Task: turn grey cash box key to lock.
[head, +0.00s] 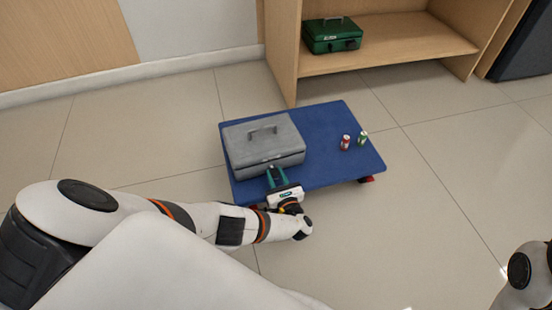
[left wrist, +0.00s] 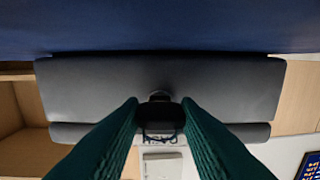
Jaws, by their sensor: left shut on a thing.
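The grey cash box (head: 262,144) sits closed on the blue platform (head: 327,178), with its handle on top of the lid. My left gripper (head: 273,170) is at the front face of the box. In the left wrist view the box front (left wrist: 85,90) fills the middle, and the left gripper's green fingers (left wrist: 160,112) close in on the dark key (left wrist: 160,100) at the lock. The gripper is shut on the key. The fingers hide much of it, and I cannot tell its turn angle well. My right gripper is out of view.
Two small cans, one red (head: 345,141) and one green (head: 362,138), stand on the platform right of the box. A green cash box (head: 332,36) sits in the wooden shelf (head: 390,50) behind. The floor (head: 440,190) at the right is clear.

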